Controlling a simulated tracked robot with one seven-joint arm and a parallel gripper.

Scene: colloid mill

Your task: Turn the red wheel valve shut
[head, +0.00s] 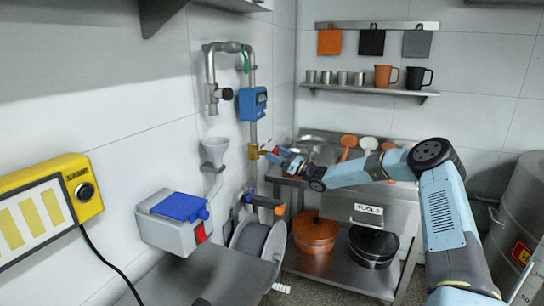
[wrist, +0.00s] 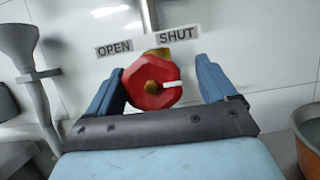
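The red wheel valve (wrist: 143,96) faces me in the wrist view, with a yellow-brown hub and a white mark pointing right. Behind it a plate carries the label OPEN (wrist: 114,48) on the left and SHUT (wrist: 176,34) on the right. My gripper (wrist: 160,85) is open, its blue fingers on either side of the wheel. The left finger is close to the rim; whether it touches I cannot tell. A gap shows at the right finger. In the head view my gripper (head: 276,154) is at the brass valve body (head: 254,151) on the wall pipe; the wheel is mostly hidden there.
A blue meter (head: 253,104) sits on the pipe above the valve. A grey funnel (head: 214,150) is left of it. An orange-handled lever (head: 264,201) and a hose reel (head: 258,242) are below. A steel table with a TOOLS sign (head: 368,209) stands to the right.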

